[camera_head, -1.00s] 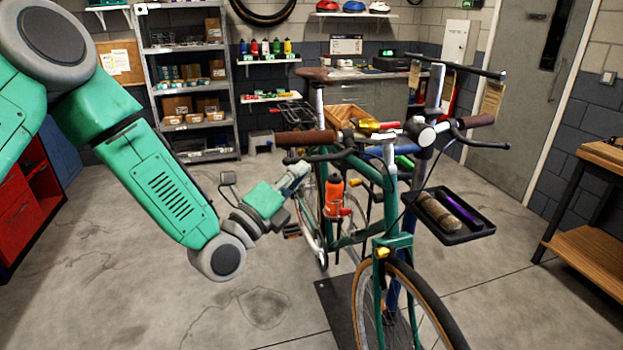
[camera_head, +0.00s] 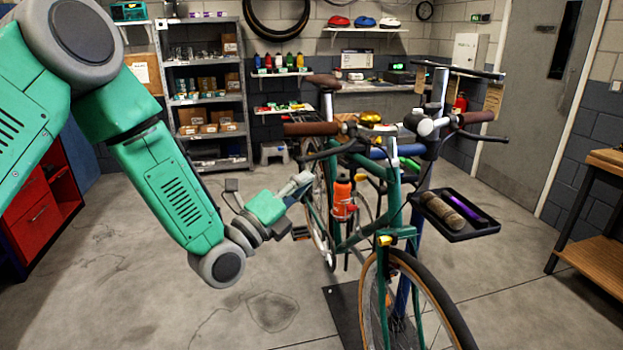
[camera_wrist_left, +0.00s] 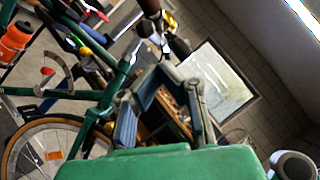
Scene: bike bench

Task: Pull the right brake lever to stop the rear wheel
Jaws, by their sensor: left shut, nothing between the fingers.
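The green bicycle (camera_head: 391,236) stands with its front wheel towards me. A brown grip (camera_head: 311,129) is on the handlebar end at picture left, with a dark brake lever (camera_head: 324,155) below it. The other brown grip (camera_head: 475,118) and its dark lever (camera_head: 488,138) are at picture right. The rear wheel (camera_head: 318,215) is partly hidden behind the frame. My left gripper (camera_head: 303,180) is just below and left of the left-hand lever, apparently not holding it. In the left wrist view its fingers (camera_wrist_left: 165,75) close together, empty. My right gripper is out of view.
An orange bottle (camera_head: 342,197) sits on the bicycle frame close to my left gripper. A black tray (camera_head: 480,233) with a roll and a purple item hangs at the right by the blue stand. The floor at left is clear; a wooden bench (camera_head: 600,260) is at far right.

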